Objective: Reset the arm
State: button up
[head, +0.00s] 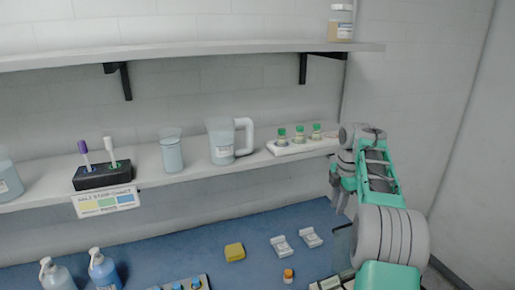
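My arm (376,190), grey and green, reaches up from the lower right in the head view and bends at its top near the right end of the lower shelf. My gripper (340,196) hangs from it on the left side, pointing down above the right part of the blue bench (190,250). It is small and partly covered by the arm, so I cannot tell whether its fingers are open or shut. I see nothing clearly held in it.
The lower shelf (195,177) carries a jug (222,143), a beaker (171,154), a black pen holder (102,176) and a rack of green-capped vials (300,142). Bottles (104,269), a yellow sponge (234,252) and white pieces (282,246) stand on the bench. A wall is at right.

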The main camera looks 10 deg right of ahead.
jog(key=s+a+r+m+t, duration=0.1)
jog(key=s+a+r+m, duration=0.2)
jog(key=s+a+m, duration=0.45)
jog(key=s+a+r+m+t, duration=0.1)
jog(key=s+a+r+m, duration=0.2)
jog(key=a, duration=0.7)
jog(key=s+a+f+m, duration=0.2)
jog(key=s+f+m, duration=0.2)
jog(key=s, duration=0.4)
jog(key=s+a+f+m+t+b, duration=0.1)
jog(key=s+a+f+m, duration=0.2)
jog(key=s, duration=0.5)
jog(key=shift+a+f+m+t, duration=0.3)
jog(key=shift+f+m, duration=0.35)
jog(key=shift+f, duration=0.05)
jog(key=shift+s, duration=0.1)
